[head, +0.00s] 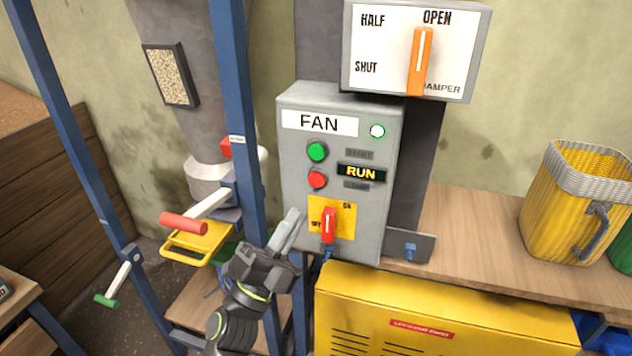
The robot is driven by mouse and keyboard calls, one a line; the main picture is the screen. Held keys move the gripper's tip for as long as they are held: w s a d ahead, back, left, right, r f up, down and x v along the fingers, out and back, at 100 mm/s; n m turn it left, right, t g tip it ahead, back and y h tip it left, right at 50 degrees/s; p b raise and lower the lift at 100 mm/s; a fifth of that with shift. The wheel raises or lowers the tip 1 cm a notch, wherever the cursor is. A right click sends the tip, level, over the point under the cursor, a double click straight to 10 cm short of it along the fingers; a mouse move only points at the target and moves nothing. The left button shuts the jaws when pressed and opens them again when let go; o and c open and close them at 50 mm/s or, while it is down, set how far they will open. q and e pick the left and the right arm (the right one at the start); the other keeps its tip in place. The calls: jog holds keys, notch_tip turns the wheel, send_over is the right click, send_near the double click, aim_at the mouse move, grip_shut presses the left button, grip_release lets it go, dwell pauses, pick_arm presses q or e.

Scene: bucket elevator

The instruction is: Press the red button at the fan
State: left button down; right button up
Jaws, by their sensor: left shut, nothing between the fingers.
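The grey fan box (290,200) stands in the middle of the head view, tilted a little in the picture and labelled FAN. Its red button (317,180) sits below a green button (317,152). A lit RUN display (361,173) is to the right of the red button, and a white lamp (377,131) glows above. A red rotary switch (328,225) on a yellow plate is lower down, its handle upright towards ON. My left gripper (293,222) is shut and empty, below and left of the red button, apart from it in the picture. My right gripper is not in view.
A damper panel (385,50) with an orange lever (421,62) hangs above right, the lever at OPEN. A blue post (237,100) and a red-handled crank (184,223) are left of the box. A yellow machine (370,310) is below. A yellow basket (562,215) stands on the right shelf.

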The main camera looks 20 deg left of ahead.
aim_at(318, 176)
pick_arm(q)
jog(key=shift+w+d+b, duration=0.1)
jog(key=shift+w+b, duration=1.1)
jog(key=shift+w, duration=2.6)
jog(key=shift+w, duration=0.2)
jog(key=shift+w, duration=0.25)
jog(key=shift+w+b, duration=0.3)
jog(key=shift+w, duration=0.15)
jog(key=shift+s, duration=0.15)
jog(key=shift+s+p, duration=0.5)
jog(key=shift+s, duration=0.25)
